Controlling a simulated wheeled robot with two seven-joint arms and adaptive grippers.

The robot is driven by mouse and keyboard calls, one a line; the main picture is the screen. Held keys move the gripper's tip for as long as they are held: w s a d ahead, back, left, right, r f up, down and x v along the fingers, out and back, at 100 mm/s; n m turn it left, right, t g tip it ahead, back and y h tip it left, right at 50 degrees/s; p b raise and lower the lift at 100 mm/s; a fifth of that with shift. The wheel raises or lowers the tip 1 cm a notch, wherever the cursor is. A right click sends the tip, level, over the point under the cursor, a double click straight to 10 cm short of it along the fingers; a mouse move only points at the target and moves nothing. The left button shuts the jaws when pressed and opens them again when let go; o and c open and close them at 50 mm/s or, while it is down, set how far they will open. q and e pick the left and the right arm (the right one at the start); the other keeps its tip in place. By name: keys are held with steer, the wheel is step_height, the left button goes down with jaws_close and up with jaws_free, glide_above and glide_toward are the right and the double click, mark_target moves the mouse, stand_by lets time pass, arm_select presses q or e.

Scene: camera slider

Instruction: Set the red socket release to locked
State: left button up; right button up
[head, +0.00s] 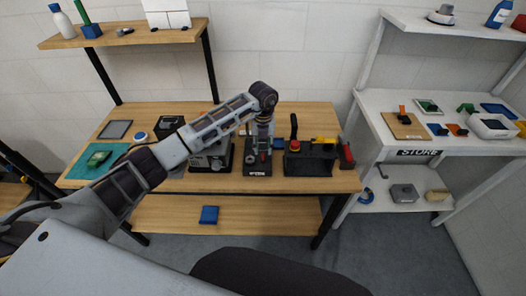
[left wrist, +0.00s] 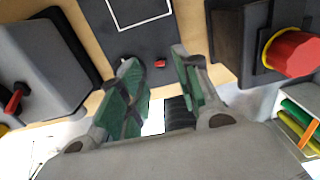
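My left gripper (head: 263,143) points down over a dark board (head: 257,170) in the middle of the workbench. In the left wrist view my left gripper (left wrist: 160,85) is open, its two green-padded fingers apart and nothing held between them. A small red piece (left wrist: 160,63) lies on the dark board between and just beyond the fingertips, apart from them; it looks like the red socket release. Whether it is set to locked cannot be told. In the head view the gripper hides most of that spot. My right gripper is not in view.
A grey box with a red lever (left wrist: 14,100) stands left in the left wrist view. A large red knob (left wrist: 291,53) with a yellow ring is close on the right. A white shelf (head: 440,150) stands right of the workbench (head: 330,178). A blue block (head: 209,215) lies below.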

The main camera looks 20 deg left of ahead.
mark_target(263, 157)
arm_select(q)
steer(key=shift+f, duration=1.95)
jaws_close()
